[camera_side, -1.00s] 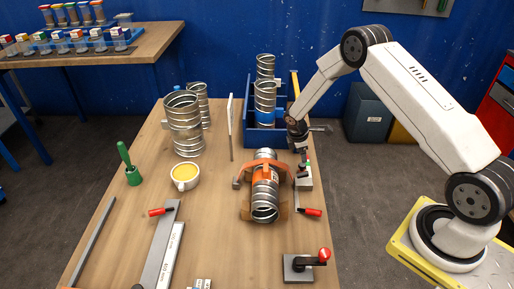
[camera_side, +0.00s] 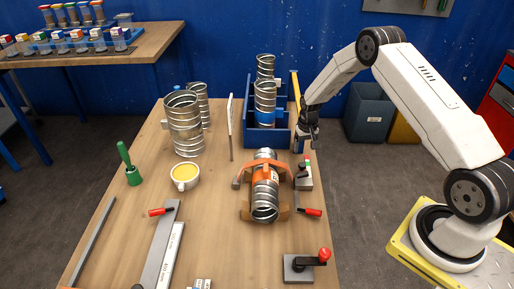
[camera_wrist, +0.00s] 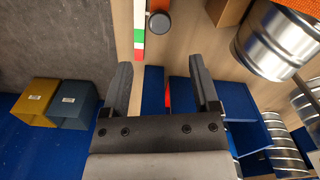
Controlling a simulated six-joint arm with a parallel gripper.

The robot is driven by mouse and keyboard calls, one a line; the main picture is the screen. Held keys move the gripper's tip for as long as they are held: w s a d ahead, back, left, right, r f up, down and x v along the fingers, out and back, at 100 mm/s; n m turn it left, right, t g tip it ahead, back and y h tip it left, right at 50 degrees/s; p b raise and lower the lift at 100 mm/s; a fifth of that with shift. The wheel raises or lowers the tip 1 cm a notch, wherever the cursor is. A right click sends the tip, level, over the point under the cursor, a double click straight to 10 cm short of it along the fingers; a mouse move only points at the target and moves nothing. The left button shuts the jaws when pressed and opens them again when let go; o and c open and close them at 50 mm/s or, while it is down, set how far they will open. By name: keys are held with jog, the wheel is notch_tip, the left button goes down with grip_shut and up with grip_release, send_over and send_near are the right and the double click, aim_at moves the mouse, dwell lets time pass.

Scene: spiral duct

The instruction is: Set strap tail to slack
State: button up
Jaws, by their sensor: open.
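I cannot make out a separate strap tail. Just right of it stands a small grey block (camera_side: 304,182) with a dark knob and a coloured scale. In the wrist view the dark round knob (camera_wrist: 158,24) sits beside the green, white and red strip (camera_wrist: 139,38), beyond my fingertips. My gripper (camera_side: 307,148) is open and empty, above the bench's right edge behind the block. Its two fingers show apart in the wrist view (camera_wrist: 161,78).
A blue bin (camera_side: 267,138) with duct pieces stands behind the cradle. A red-handled clamp (camera_side: 310,211) is close in front of the block, and a red-knobbed lever (camera_side: 324,255) stands at the front right. A cup (camera_side: 185,177) and taller ducts (camera_side: 184,125) stand left.

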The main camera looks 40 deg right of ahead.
aim_at(302, 164)
jog(key=shift+f, duration=3.85)
grip_shut()
